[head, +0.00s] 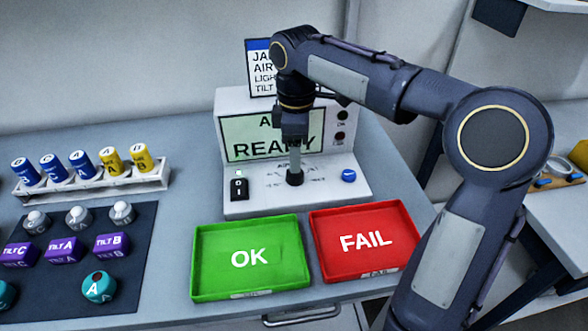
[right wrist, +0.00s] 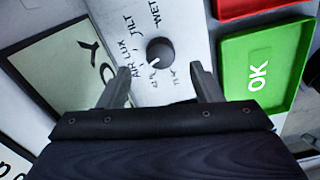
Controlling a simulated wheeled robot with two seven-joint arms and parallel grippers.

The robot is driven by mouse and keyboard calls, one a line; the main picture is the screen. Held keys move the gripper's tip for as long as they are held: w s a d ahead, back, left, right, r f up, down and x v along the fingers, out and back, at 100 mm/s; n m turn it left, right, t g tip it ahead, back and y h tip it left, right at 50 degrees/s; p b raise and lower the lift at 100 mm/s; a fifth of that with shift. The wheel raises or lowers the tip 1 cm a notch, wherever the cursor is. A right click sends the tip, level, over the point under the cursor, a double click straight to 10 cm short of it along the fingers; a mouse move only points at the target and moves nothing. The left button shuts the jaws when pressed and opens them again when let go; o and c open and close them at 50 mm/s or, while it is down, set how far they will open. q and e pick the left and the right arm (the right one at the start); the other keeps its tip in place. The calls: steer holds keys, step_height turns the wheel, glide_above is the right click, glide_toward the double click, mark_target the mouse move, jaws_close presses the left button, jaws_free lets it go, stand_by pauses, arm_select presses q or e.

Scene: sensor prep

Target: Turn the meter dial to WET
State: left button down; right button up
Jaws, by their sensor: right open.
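The meter dial (right wrist: 160,51) is a round black knob on the meter's pale sloping panel. Labels AIR, LUX, TILT and WET curve around it. In the right wrist view its white mark sits at the knob's lower left, away from WET at the top. In the head view the dial (head: 295,178) shows just below my right gripper (head: 294,150). That gripper is open and empty; its fingertips (right wrist: 160,73) stand apart on either side, slightly short of the dial in the wrist picture. My left gripper is out of view.
The meter (head: 350,184) has a green READY screen, a black switch (head: 239,188) and a blue button (head: 348,175). A green OK tray (head: 215,285) and red FAIL tray (head: 330,268) lie in front. A rack (head: 120,184) of cylinders and a dark mat (head: 130,240) with sensors are left.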

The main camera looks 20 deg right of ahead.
mark_target(295, 176)
step_height(295, 176, down, 6)
steer(key=shift+r+b, duration=0.15)
steer(key=shift+b, duration=0.3)
steer(key=shift+a, duration=0.1)
steer(key=c, duration=1)
